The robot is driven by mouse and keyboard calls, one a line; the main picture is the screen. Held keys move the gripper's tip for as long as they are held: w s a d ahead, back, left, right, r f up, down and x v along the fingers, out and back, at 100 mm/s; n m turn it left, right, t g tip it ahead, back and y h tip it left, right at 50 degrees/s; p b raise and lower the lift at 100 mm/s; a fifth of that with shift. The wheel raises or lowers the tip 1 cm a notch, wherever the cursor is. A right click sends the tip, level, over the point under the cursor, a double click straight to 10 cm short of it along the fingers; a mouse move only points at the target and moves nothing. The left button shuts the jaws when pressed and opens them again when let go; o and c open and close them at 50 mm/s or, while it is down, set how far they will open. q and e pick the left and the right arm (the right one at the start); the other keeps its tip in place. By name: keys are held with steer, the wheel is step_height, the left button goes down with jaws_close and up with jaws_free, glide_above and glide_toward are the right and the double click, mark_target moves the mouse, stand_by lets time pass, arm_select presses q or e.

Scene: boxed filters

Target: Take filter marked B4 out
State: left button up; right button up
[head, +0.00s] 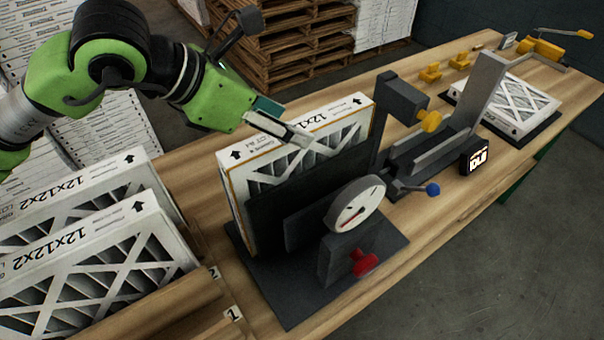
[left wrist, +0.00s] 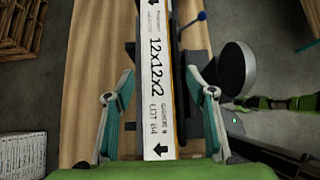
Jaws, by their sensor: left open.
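The white cardboard-framed filter (head: 301,131) stands upright in a dark fixture (head: 375,256) with a round gauge (head: 355,204). In the left wrist view its top edge (left wrist: 157,70) reads 12x12x2 and LOT B4. My left gripper (head: 292,136) is over this filter's top edge. In the left wrist view the open fingers (left wrist: 161,98) are on either side of the edge, with gaps to both sides. Green and dark parts at the right of the left wrist view look like my right arm; its fingers cannot be made out.
Two more 12x12x2 filters (head: 93,245) stand in numbered slots at lower left. Another filter (head: 514,104) lies flat on a dark plate at the far right. A small display (head: 476,157) reads IDLE. A blue-knobbed lever (head: 431,189) and a red knob (head: 364,262) stick out near the fixture.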

mark_target(298, 126)
arm_select(q)
steer(key=shift+w+d+f, duration=0.1)
steer(key=shift+w+f, duration=0.05)
steer(key=p+x, duration=0.3)
steer(key=x, duration=0.1)
steer(key=shift+w, duration=0.15)
steer(key=shift+w+d+f, duration=0.2)
steer(key=shift+w+f, duration=0.05)
steer(key=shift+f, duration=0.1)
steer(key=c, duration=0.7)
jaws_close()
arm_select(e)
steer(key=r, duration=0.3)
steer(key=shift+w+a+r, duration=0.2)
steer(key=shift+w+a, duration=0.05)
steer(key=shift+a, duration=0.05)
arm_select(q)
steer(key=shift+r, duration=0.1)
